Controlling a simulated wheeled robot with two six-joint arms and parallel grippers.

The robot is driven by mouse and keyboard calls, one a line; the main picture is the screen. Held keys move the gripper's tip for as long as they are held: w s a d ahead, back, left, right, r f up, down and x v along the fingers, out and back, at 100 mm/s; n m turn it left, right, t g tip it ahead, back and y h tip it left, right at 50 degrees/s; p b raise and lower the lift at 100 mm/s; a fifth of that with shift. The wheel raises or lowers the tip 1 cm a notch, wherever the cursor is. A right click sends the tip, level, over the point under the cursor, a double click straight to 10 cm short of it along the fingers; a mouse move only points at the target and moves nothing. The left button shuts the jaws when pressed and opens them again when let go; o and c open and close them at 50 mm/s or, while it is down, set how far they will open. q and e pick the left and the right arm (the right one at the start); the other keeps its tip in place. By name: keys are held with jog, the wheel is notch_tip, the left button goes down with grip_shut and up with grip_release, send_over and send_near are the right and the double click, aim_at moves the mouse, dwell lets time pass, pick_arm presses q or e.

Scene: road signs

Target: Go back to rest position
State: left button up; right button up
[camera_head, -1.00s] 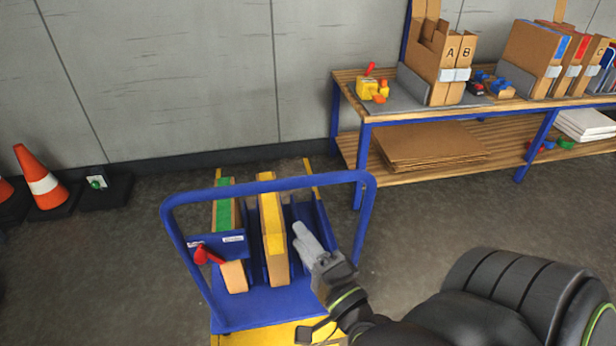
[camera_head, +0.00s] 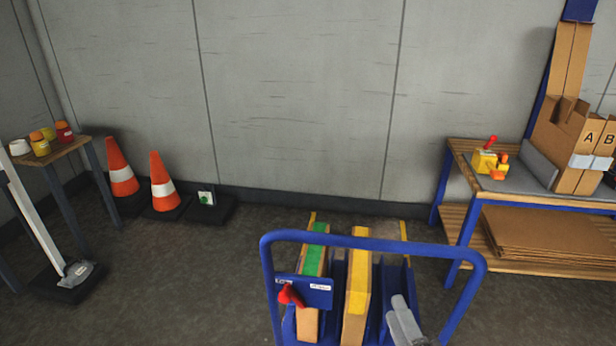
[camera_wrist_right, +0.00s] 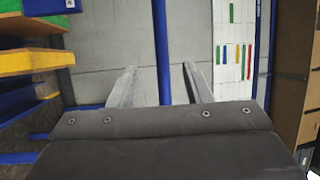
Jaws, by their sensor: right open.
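My right gripper (camera_head: 403,322) shows at the bottom of the head view, over the right part of the blue cart, next to the yellow-topped board. My left gripper is in neither view.
Two orange cones (camera_head: 162,182) stand by the wall. A small table (camera_head: 60,148) with jars is at the left. A wooden bench (camera_head: 465,150) with boxes (camera_head: 570,150) is at the right. The floor (camera_head: 180,270) left of the cart is clear.

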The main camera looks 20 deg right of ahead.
jog(key=s+a+f+n+g+y, duration=0.15)
jog(key=f+n+g, duration=0.4)
jog(key=f, duration=0.85)
jog(key=a+f+n+g+y, duration=0.2)
jog(key=f+n+g+y, duration=0.3)
jog(key=f, duration=0.9)
jog(key=s+d+f+n+g+h, duration=0.2)
jog(key=s+f+n+g, duration=0.2)
jog(key=s+f, duration=0.35)
jog(key=s+d+f+n+g+h, duration=0.25)
jog(key=s+f+g, duration=0.25)
jog(key=s+f, duration=0.3)
pick_arm(q)
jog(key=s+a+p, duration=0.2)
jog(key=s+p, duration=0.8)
jog(key=p, duration=0.6)
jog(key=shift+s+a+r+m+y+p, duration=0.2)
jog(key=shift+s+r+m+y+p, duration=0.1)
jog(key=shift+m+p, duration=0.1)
pick_arm(e)
jog(key=s+d+n, duration=0.1)
jog(key=s+d, duration=0.1)
jog(key=s, duration=0.7)
jog(key=shift+t, duration=0.45)
jog(key=shift+f, duration=0.1)
jog(key=shift+c, duration=0.5)
